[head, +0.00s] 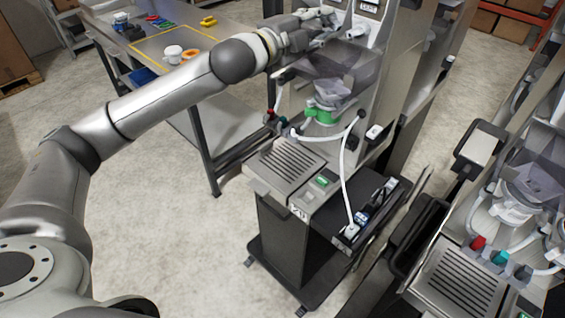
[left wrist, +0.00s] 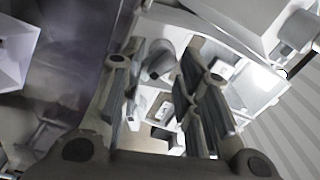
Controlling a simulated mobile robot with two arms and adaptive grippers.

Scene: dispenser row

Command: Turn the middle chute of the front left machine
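The front left machine (head: 345,95) stands at centre in the head view, with a smoky clear hopper, a green collar (head: 322,116) below it and a slotted tray (head: 287,160). I cannot tell which part is the middle chute. My left gripper (head: 325,25) is at the machine's upper front, above the hopper. In the left wrist view its fingers (left wrist: 165,100) are spread, with a grey rounded part (left wrist: 160,60) and white box-like parts beyond them. Contact cannot be told. My right gripper is out of view.
A work table (head: 150,45) with a white cup (head: 173,53), an orange ring and small tools stands behind at left. Another machine (head: 455,285) with red, teal and dark pieces is at right. Bare floor lies left of the front left machine.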

